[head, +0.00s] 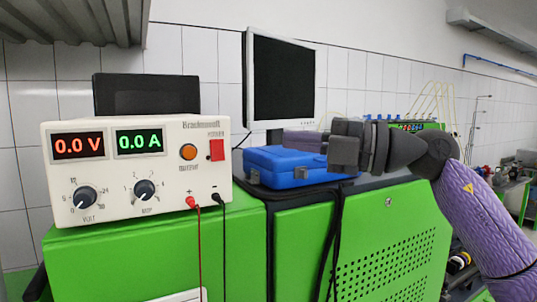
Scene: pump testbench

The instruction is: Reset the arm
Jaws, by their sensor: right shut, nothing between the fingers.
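My right arm comes in from the right in the head view, with a purple-sleeved forearm. My right gripper (338,150) is shut and empty, held in the air in front of the blue case (285,167) and partly covering its right end. A white power supply (137,165) stands on the green bench to the left, apart from the gripper. Its displays read 0.0 V and 0.0 A. It has two knobs, an orange output button (189,152) and a red power switch (217,150). My left gripper is not in view.
The green testbench (150,255) fills the lower picture. A monitor (282,80) stands behind the blue case. Red and black leads (200,250) and thicker black cables hang down the bench front. Thin hoses rise at the back right. The air between supply and gripper is free.

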